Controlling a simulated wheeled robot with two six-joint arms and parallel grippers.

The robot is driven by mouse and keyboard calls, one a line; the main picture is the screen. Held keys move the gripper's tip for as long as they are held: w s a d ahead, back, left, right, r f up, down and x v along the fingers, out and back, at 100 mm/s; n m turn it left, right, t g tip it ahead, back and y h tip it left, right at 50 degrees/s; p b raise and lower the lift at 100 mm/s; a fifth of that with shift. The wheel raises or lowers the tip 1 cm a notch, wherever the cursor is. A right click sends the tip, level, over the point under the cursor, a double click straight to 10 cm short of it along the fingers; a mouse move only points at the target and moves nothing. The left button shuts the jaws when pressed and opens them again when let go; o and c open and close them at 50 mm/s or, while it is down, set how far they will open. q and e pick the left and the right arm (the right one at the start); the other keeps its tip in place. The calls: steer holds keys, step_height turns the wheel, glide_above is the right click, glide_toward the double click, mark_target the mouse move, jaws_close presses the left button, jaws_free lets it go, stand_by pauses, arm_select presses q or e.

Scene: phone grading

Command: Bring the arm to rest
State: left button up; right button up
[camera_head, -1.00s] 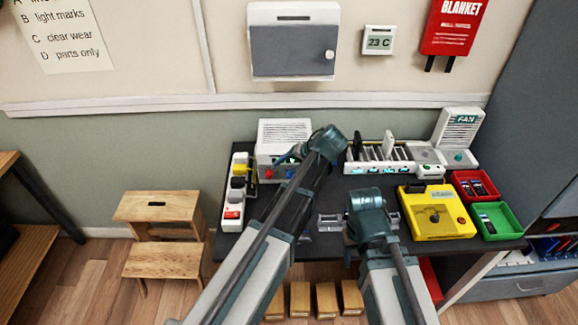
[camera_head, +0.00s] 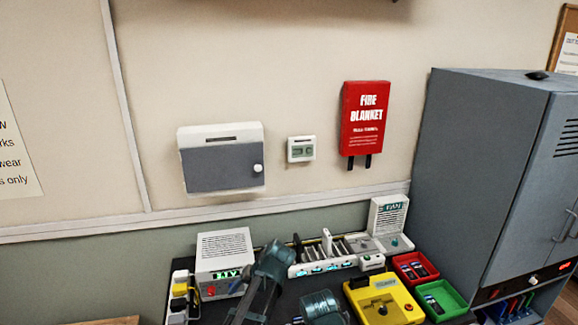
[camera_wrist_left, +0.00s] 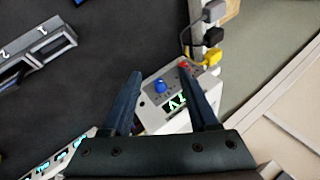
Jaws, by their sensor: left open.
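My left gripper (camera_wrist_left: 164,75) is open and empty in the left wrist view, its two dark fingers spread apart. Between and beyond the fingers is a white box (camera_wrist_left: 150,113) with a blue knob, a red knob and a green display. In the head view the left arm's dark teal wrist (camera_head: 268,266) is in front of the same white box (camera_head: 224,246), at its lower right. The left fingers are mostly hidden there. Part of my right arm (camera_head: 322,306) shows at the bottom edge; its gripper is not visible.
A white rack (camera_head: 322,262), a fan unit (camera_head: 388,215), a yellow station (camera_head: 384,302), a red bin (camera_head: 415,266) and a green bin (camera_head: 441,299) crowd the dark table. A power strip (camera_head: 180,296) lies at left. A grey cabinet (camera_head: 490,170) stands at right.

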arm_select(q)
steer(key=s+d+f+m+g+h, duration=0.1)
steer(key=s+d+m+h, duration=0.1)
steer(key=s+d, duration=0.3)
steer(key=s+d+f+m+g+h, duration=0.1)
steer(key=s+d, duration=0.4)
steer(key=s, duration=0.9)
steer(key=shift+s+d+f+m+h, duration=0.2)
steer(key=shift+d+f+m+h, duration=0.35)
steer(key=shift+h, duration=0.45)
steer(key=shift+a+f, duration=0.1)
steer(key=shift+a, duration=0.05)
